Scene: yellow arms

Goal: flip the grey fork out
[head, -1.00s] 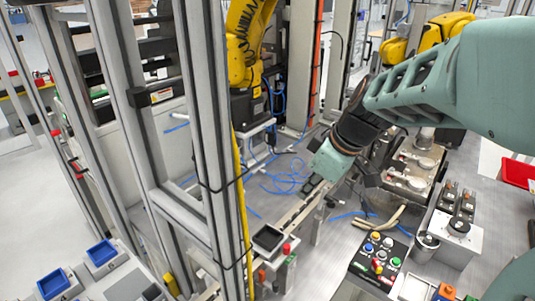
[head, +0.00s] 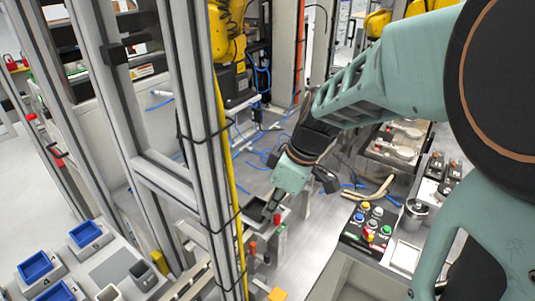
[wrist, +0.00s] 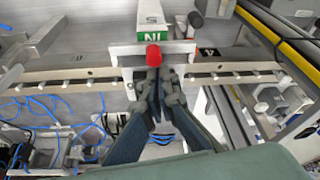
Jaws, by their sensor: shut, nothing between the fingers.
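A light grey forked bracket (wrist: 123,50) lies across the rail in the wrist view; it may be the grey fork, but I cannot tell for sure. A red knob (wrist: 153,55) and a green "IN" label (wrist: 150,36) sit at its middle. The red knob also shows in the head view (head: 277,219). My gripper (wrist: 156,75) is shut and empty, its fingertips just below the red knob in the wrist view; I cannot tell whether they touch it. In the head view my gripper (head: 268,211) points down beside a dark square tray (head: 254,210).
The rail (wrist: 80,82) with white pegs runs across the wrist view. An upright aluminium frame (head: 190,130) with a yellow cable stands left of my arm. A button box (head: 370,224) is at the right. Blue tubing (wrist: 40,105) lies loose below the rail.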

